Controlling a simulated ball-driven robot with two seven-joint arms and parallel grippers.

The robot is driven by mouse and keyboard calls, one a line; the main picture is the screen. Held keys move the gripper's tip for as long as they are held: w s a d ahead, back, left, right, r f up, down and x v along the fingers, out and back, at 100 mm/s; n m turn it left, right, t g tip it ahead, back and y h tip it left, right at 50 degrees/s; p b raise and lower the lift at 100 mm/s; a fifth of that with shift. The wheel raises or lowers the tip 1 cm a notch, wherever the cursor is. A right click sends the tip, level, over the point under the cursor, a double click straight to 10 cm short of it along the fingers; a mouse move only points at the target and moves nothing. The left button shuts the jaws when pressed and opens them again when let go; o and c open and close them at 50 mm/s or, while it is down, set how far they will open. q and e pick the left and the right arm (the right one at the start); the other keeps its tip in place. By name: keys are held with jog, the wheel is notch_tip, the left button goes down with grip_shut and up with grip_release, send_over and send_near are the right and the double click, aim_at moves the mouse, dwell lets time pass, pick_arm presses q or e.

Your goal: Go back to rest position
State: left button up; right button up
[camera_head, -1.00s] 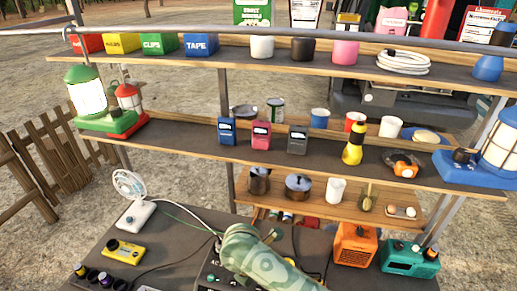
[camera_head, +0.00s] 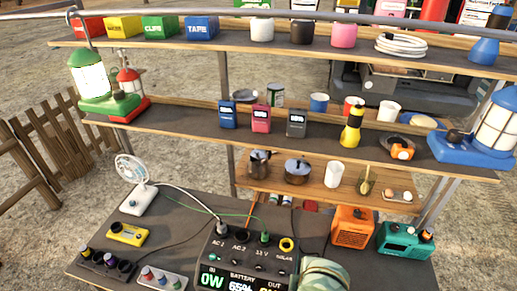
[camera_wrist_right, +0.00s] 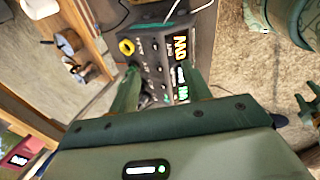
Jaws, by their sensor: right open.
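My right arm's green sleeve shows at the bottom of the head view, in front of the right part of a dark power station (camera_head: 232,262). In the right wrist view my right gripper (camera_wrist_right: 161,88) is open, its two green fingers apart with nothing held between them. The power station (camera_wrist_right: 150,50) lies beyond the fingers in that view. Its display in the head view reads 0W and 65%. My left gripper is not seen in the head view.
A fan (camera_head: 138,198), a yellow box (camera_head: 127,235), an orange box (camera_head: 352,228) and a teal box (camera_head: 404,238) stand around the station on the dark surface. Cables run to the station. Loaded shelves (camera_head: 190,138) rise behind, with lanterns at both ends.

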jog(key=s+d+r+m+t+h, duration=0.15)
jog(key=s+d+r+m, duration=0.25)
jog(key=d, duration=0.5)
jog(key=s+d+r+m+t+h, duration=0.1)
jog(key=s+d+r+m+h, duration=0.3)
jog(key=d, duration=0.5)
jog(key=s+a+f+m+g+y+b, duration=0.2)
jog(key=f+b, duration=0.5)
jog(key=f, duration=1.5)
jog(key=s+a+f+g+y+b, duration=0.25)
jog(key=f+b, duration=0.45)
jog(key=f, duration=1.4)
jog(key=s+f+m+g+y+b, duration=0.1)
jog(key=s+f+b, duration=0.9)
jog(key=s+f, duration=1)
notch_tip(320, 180, down, 4)
jog(key=shift+d+f+m+g, duration=0.1)
jog(key=shift+d+m+g, duration=0.25)
jog(key=shift+m, duration=0.45)
